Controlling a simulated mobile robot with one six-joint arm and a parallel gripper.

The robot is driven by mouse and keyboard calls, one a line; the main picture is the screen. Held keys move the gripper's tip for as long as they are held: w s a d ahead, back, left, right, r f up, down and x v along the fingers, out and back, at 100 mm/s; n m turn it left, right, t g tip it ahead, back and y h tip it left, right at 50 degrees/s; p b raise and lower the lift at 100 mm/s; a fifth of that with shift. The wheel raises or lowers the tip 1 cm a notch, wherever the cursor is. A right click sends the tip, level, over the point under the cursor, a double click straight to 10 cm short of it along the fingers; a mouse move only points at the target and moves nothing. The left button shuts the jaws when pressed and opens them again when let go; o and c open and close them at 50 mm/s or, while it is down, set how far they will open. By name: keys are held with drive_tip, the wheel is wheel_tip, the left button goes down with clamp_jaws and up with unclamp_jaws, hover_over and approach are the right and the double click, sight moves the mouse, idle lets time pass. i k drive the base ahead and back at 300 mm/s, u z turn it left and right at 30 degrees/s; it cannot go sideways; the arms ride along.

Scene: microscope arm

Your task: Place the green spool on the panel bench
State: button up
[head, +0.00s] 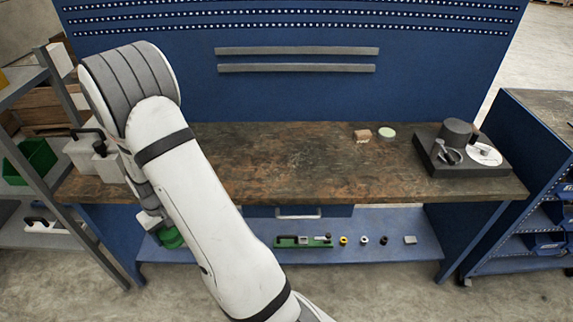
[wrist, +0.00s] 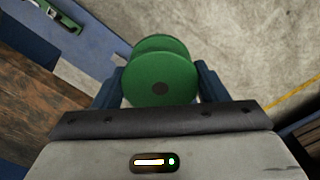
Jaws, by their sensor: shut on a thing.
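In the head view the spool (head: 172,238) shows partly behind my white arm, at the left, lower in the picture than the bench top's front edge. The panel bench (head: 280,165) has a worn brown top and a blue perforated back panel. The spool appears apart from the bench top.
A pink block (head: 362,135), a pale green disc (head: 387,133) and a dark device (head: 460,150) stand on the bench's right half. The middle of the top is clear. Several small parts lie on the blue lower shelf (head: 340,225). A grey rack (head: 50,130) stands left.

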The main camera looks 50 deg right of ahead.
sight(312, 160)
drive_tip(key=u, duration=0.15)
drive_tip(key=i, duration=0.15)
drive_tip(key=z, duration=2.2)
drive_tip(key=i, duration=1)
drive_tip(key=u, duration=0.4)
